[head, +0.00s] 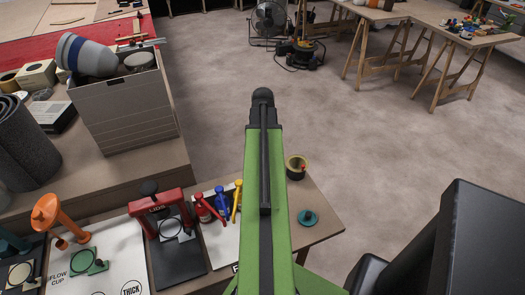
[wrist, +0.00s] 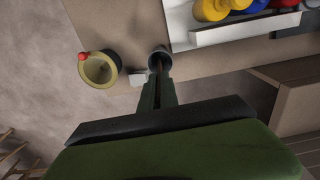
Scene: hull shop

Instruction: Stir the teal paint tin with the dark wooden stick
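My gripper (wrist: 159,82) points down at the bench in the wrist view, its two fingers close together. Its tips are at the near rim of a small dark round container (wrist: 152,53). A thin brown piece, perhaps the dark wooden stick (wrist: 158,66), shows between the tips and this container. I cannot tell whether the fingers hold it. In the head view my green arm hides the gripper and container. A teal round lid-like piece (head: 308,218) lies on the bench's right part. I cannot make out a teal tin for certain.
A yellow-rimmed pot (head: 296,168) with a red ball on its rim stands near the bench edge; it also shows in the wrist view (wrist: 98,68). A red press (head: 160,212) stands further left.

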